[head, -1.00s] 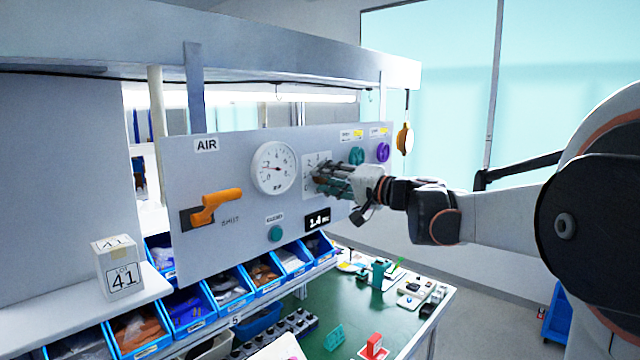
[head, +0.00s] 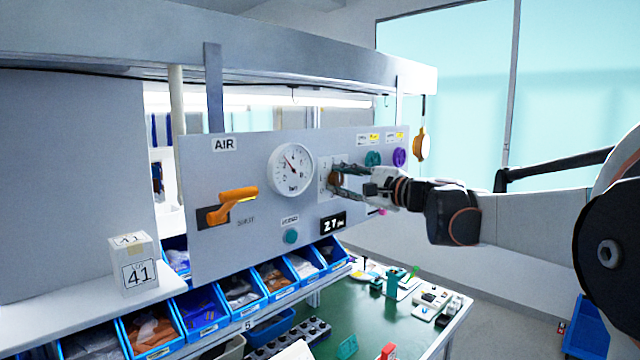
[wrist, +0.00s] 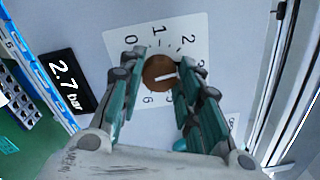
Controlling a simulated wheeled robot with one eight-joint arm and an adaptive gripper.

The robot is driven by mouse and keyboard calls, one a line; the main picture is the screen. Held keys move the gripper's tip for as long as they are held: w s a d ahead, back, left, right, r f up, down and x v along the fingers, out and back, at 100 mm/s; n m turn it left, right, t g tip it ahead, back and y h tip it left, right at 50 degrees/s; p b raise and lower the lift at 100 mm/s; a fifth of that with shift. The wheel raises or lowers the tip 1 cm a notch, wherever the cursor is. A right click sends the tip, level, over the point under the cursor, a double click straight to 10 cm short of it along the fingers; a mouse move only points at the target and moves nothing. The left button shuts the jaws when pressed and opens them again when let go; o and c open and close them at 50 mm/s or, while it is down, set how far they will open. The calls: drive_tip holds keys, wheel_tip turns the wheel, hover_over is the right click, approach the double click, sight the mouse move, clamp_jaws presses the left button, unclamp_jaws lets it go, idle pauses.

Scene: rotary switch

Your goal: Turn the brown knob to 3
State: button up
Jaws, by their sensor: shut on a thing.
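The brown knob (wrist: 158,72) shows in the wrist view between my two fingers, on a white dial plate (wrist: 147,45) with numbers around it. Its white pointer line points right in the wrist view, past the 2 and toward the right finger; a figure there is partly covered. My gripper (wrist: 161,66) is shut on the knob, one finger on each side. In the head view my gripper (head: 338,182) reaches the panel from the right and hides much of the dial plate. The black display (wrist: 65,84) reads 2.7 bar.
The grey panel (head: 215,262) also carries a round gauge (head: 291,169), an orange lever (head: 232,203), a teal button (head: 291,237), and teal (head: 373,158) and purple (head: 399,156) knobs near my gripper. Blue bins (head: 241,295) and a green bench top (head: 350,315) lie below.

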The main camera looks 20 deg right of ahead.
drive_tip(key=shift+m, duration=0.6)
drive_tip(key=o, duration=1)
drive_tip(key=shift+d, duration=0.1)
drive_tip(key=shift+o, duration=0.2)
